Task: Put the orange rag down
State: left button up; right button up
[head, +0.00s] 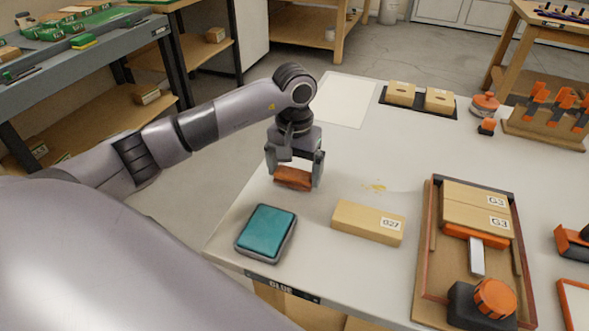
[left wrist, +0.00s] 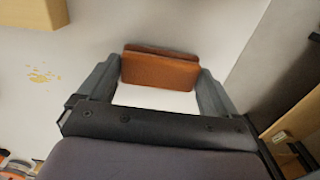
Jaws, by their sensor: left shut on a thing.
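The orange rag (head: 293,178) is a folded, brownish-orange piece between the fingers of my left gripper (head: 294,176). It also shows in the left wrist view (left wrist: 160,71), with a finger of my left gripper (left wrist: 158,82) against each end. The gripper is shut on the rag and points down near the left edge of the white bench top (head: 330,190). I cannot tell whether the rag touches the bench top. My right gripper is not in view.
A teal pad in a dark tray (head: 266,233) and a tan block labelled G27 (head: 367,222) lie nearer. A yellow spill (head: 375,187) is right of the gripper. A wooden tray (head: 428,270) with G3 boxes stands at right. A white sheet (head: 342,100) lies behind.

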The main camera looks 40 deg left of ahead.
aim_at(294, 173)
pick_arm(q)
jog(key=shift+f, duration=0.2)
jog(key=shift+f, duration=0.1)
jog(key=o, duration=0.6)
notch_tip(294, 173, up, 12)
dwell(0.6)
